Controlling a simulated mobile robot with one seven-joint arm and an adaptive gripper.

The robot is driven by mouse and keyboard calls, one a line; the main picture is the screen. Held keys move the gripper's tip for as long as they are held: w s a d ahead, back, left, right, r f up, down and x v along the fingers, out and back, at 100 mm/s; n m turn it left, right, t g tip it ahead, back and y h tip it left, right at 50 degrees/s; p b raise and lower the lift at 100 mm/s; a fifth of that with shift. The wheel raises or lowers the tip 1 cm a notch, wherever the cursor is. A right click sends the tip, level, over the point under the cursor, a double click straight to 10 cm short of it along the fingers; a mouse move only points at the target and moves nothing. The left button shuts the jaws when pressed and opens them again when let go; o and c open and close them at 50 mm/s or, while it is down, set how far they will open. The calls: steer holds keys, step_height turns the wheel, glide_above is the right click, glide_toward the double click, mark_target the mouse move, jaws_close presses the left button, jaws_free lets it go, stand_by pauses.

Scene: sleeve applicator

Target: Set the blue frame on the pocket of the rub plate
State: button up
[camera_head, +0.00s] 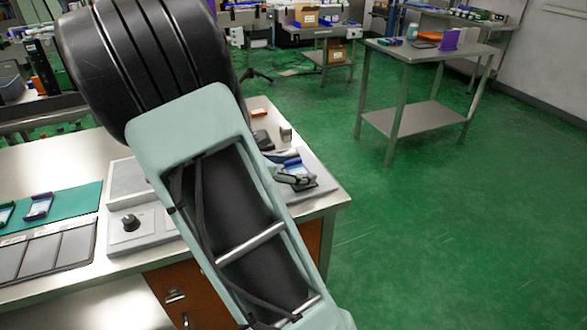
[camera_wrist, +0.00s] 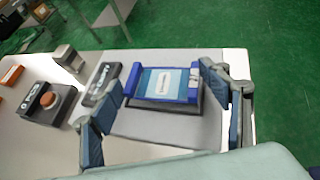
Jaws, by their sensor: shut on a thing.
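The blue frame (camera_wrist: 133,82) holds a pale card with a white label and sits between the fingertips of my gripper (camera_wrist: 163,88) in the wrist view. My gripper is shut on the frame's sides. The frame is over a dark raised block (camera_wrist: 170,107) on the light grey rub plate (camera_wrist: 150,127); whether it touches the block or hovers just above is hard to tell. The pocket is hidden beneath the frame. In the head view my gripper (camera_head: 297,180) is partly hidden by my arm, with the frame (camera_head: 284,158) just behind it.
An orange-button box (camera_wrist: 48,98), a metal block (camera_wrist: 67,58) and a dark labelled bar (camera_wrist: 100,82) stand left of the plate in the wrist view. A knob unit (camera_head: 132,222) and a green mat (camera_head: 75,203) with blue holders lie farther left. The table edge is close on the right.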

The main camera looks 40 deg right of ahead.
steer(key=shift+f+b, duration=0.35)
steer(key=shift+f, duration=0.2)
steer(key=o, duration=1.4)
steer(key=v, duration=1.2)
